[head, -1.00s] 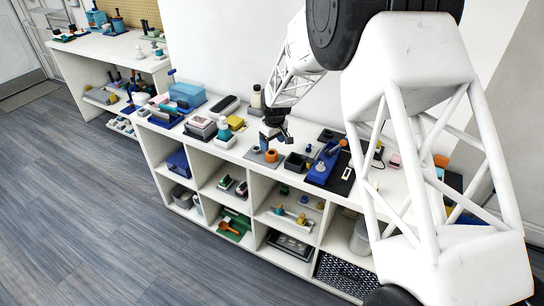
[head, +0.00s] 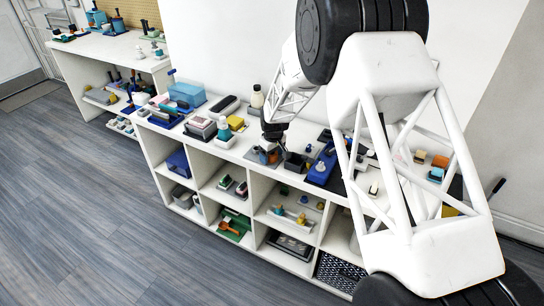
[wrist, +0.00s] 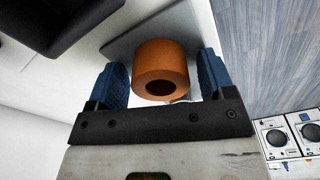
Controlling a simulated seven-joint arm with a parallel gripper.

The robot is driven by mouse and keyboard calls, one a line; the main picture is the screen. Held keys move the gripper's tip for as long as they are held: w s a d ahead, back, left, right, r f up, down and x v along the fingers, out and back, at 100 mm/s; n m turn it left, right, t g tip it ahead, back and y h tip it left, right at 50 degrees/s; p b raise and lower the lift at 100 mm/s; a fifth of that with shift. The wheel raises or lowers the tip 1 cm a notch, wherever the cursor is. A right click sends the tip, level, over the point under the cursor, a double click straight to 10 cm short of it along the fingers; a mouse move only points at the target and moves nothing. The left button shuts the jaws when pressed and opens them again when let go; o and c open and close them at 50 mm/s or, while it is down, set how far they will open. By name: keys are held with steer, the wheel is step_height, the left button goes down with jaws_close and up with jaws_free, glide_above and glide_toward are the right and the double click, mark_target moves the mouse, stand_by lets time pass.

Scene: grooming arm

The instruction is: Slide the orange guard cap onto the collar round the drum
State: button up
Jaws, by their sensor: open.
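The orange guard cap (wrist: 162,68) is a short, thick ring with a dark hole, resting on a grey plate (wrist: 122,46). My gripper (wrist: 164,72) is open, its two blue fingers on either side of the cap. A narrow gap shows at each side. In the head view my gripper (head: 268,152) is low over the counter and hides most of the cap. A blue base (head: 319,174) with a small upright part stands to the right. I cannot clearly make out the drum or its collar.
A dark open box (head: 295,163) stands close to the right of my gripper; its dark wall also shows in the wrist view (wrist: 60,25). A bottle (head: 257,97) stands behind. White and yellow items sit to the left on the white counter (head: 205,158).

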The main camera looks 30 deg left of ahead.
steer(key=c, duration=0.8)
steer(key=shift+o, duration=0.2)
steer(key=shift+r, duration=0.4)
steer(key=shift+r, duration=0.75)
steer(key=shift+r, duration=0.65)
steer(key=shift+r, duration=0.75)
steer(key=shift+r, duration=0.2)
steer(key=shift+d, duration=0.1)
